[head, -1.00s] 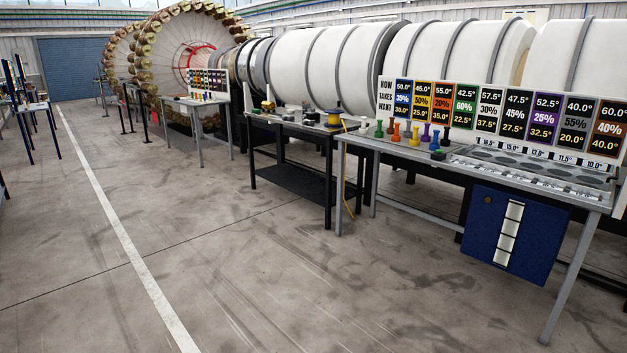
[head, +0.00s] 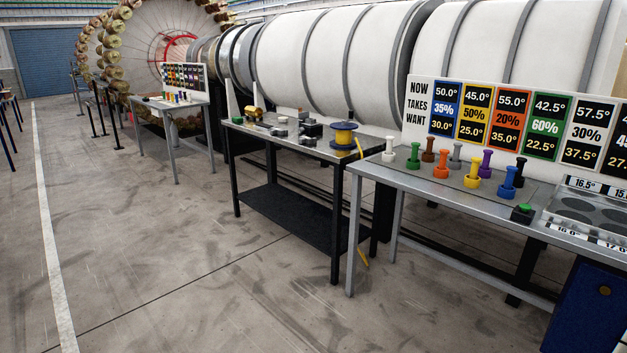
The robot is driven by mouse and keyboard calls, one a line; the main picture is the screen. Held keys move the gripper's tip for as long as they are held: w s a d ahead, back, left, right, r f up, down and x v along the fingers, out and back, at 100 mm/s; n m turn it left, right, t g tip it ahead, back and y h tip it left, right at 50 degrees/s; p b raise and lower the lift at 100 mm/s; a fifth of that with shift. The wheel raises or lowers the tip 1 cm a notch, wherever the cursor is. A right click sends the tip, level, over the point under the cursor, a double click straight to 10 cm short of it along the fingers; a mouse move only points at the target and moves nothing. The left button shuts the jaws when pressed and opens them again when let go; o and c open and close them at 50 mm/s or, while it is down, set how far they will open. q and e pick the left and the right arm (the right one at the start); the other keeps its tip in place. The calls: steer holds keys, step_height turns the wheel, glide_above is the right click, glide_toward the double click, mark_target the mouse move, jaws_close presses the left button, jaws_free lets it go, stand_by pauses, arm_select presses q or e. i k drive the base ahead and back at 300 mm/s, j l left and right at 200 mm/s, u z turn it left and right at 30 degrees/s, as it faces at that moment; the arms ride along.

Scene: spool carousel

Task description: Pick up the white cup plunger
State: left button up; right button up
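The white cup plunger (head: 389,151) stands upright near the left end of the grey metal table (head: 375,172) at the right. It is the leftmost of several coloured plungers. A green one (head: 413,157) stands just right of it, with brown, orange, grey, yellow, purple, blue and black ones further right. Neither of my grippers is in view.
A signboard (head: 470,118) with numbers stands behind the plungers. Large white drums (head: 320,60) lie behind. The floor (head: 190,260) in front is clear.

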mark_target(388, 155)
steer(key=i, duration=1.4)
steer(key=i+j+z, duration=0.1)
steer(key=i, duration=1.25)
